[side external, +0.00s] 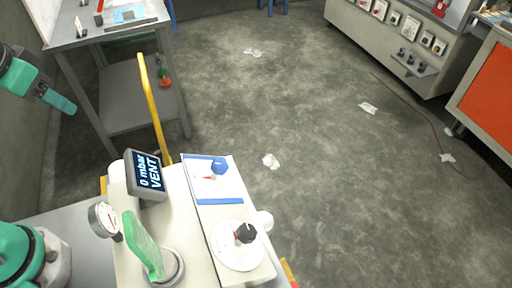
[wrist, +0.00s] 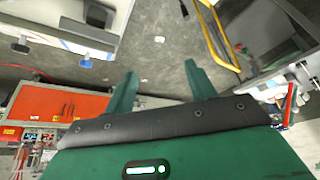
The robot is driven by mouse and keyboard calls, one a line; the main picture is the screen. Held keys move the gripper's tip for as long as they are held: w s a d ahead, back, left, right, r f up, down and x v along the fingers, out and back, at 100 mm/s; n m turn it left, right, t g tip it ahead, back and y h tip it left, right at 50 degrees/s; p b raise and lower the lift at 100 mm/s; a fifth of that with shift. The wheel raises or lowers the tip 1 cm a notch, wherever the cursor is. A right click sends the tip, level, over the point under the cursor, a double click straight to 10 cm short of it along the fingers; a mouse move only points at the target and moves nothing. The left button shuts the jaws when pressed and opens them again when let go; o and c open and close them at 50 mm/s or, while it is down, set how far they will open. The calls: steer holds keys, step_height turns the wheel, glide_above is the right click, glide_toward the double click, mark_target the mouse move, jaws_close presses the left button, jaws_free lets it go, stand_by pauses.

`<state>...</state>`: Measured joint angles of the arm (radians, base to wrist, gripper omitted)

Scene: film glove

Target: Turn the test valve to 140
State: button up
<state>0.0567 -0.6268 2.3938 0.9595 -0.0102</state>
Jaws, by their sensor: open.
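A white round dial (side external: 238,258) with a black knob (side external: 245,233) sits at the front of the pale bench unit. A blue knob (side external: 219,166) stands on a white and blue panel behind it. I cannot read a label saying which is the test valve. A display (side external: 146,174) reads "0 mbar VENT". A round gauge (side external: 103,219) and a green upright glove-like piece (side external: 143,246) on a round mount are left of the dial. My gripper (side external: 62,101) is at the upper left, far from both knobs. In the wrist view my gripper (wrist: 158,75) is open and empty.
A grey table (side external: 110,30) with a lower shelf stands at the back left, beside a yellow rail (side external: 151,100). White scraps (side external: 271,161) lie on the grey floor. A counter (side external: 400,40) and an orange-panelled cabinet (side external: 488,95) are at the right.

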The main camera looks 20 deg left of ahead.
steer(key=w+d+r+m+g, duration=0.1)
steer(key=w+d+m+g, duration=0.15)
steer(key=w+d, duration=0.4)
steer(key=m+g+y, duration=0.3)
steer(key=g, duration=0.3)
glide_toward(220, 164)
steer(key=f, duration=0.1)
steer(key=shift+s+d+f, duration=0.1)
steer(key=shift+s, duration=0.25)
steer(key=shift+a+x, duration=0.15)
steer(key=shift+x, duration=1.8)
steer(key=shift+a+x, duration=0.1)
steer(key=shift+x, duration=1.85)
steer(key=shift+w, duration=0.15)
steer(key=c, duration=0.9)
